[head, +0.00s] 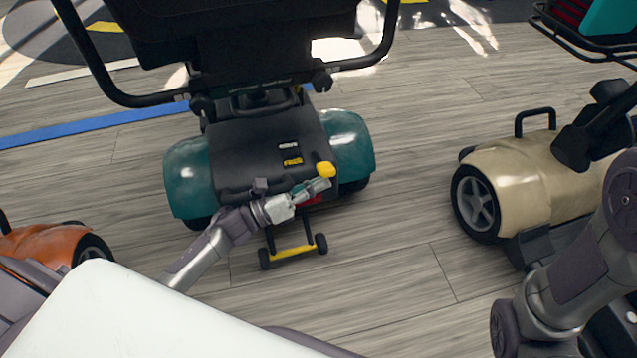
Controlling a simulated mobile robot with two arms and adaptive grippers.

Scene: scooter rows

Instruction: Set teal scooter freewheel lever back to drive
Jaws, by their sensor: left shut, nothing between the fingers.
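The teal scooter (192,168) stands in the middle of the head view with its rear end towards me. Its dark seat and armrests (235,35) are at the top. A yellow knob (325,169), which looks like the end of the freewheel lever, shows at the right of the rear cover. My left gripper (318,186) is shut, with its fingertips just below the yellow knob; I cannot tell whether they touch it. The lever's shaft is hidden behind the gripper. My right arm (590,255) comes in at the right edge; its gripper cannot be made out.
A beige scooter (520,185) stands to the right and an orange scooter (38,247) at the lower left. The teal scooter's small rear wheels with a yellow bar (293,252) stick out towards me. Wooden floor (415,200) is free between the teal and beige scooters.

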